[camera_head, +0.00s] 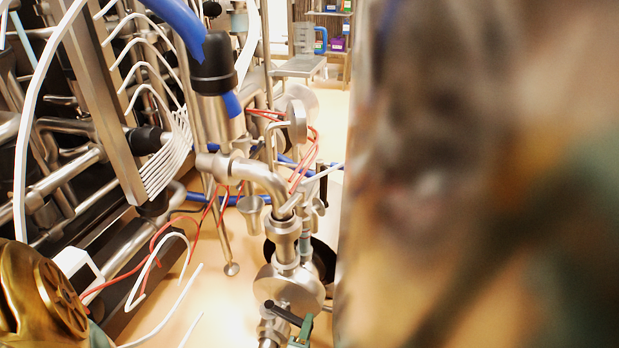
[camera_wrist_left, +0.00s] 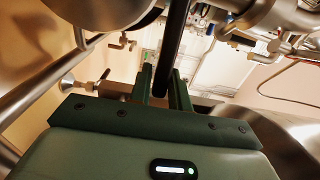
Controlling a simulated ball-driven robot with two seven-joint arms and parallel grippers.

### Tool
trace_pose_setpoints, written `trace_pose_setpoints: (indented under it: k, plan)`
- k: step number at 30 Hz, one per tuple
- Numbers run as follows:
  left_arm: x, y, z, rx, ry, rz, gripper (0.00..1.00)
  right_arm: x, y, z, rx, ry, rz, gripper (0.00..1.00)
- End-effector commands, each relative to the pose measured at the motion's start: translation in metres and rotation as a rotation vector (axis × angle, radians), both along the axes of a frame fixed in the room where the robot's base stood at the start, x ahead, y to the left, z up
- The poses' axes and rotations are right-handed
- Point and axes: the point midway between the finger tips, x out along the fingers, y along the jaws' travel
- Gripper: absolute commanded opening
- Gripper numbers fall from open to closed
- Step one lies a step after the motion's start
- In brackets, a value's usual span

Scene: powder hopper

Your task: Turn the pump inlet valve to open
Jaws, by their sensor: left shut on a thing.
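The pump inlet valve has a black lever handle (camera_head: 283,313) at the bottom centre of the head view, beside steel pipe fittings. My left gripper (camera_head: 302,331) is at the end of this handle, only its green tip showing there. In the left wrist view the handle shows as a black bar (camera_wrist_left: 175,45) running down between the two green fingers of the left gripper (camera_wrist_left: 163,90). The fingers are shut on it. Much of the valve body is hidden or outside the wrist view. My right gripper does not show.
A steel pipe elbow (camera_head: 255,175) and a round steel flange (camera_head: 290,287) stand close to the handle. Red, blue and white hoses crowd the left. A large blurred surface (camera_head: 480,180) very near the camera blocks the right half. Shelves (camera_head: 333,30) stand at the back.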

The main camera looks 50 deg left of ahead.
Motion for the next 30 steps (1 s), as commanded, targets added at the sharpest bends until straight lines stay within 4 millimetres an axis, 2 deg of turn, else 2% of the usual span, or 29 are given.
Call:
trace_pose_setpoints:
  k: [10, 20, 30]
  plan:
    - [-0.004, -0.001, -0.002, -0.002, 0.005, 0.0, 0.03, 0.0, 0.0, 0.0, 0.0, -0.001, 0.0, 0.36]
    - [-0.029, -0.006, -0.001, -0.003, 0.004, 0.002, 0.03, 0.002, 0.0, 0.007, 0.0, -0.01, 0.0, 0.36]
    - [-0.031, -0.006, -0.002, -0.003, 0.005, 0.001, 0.03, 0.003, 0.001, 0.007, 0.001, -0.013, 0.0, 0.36]
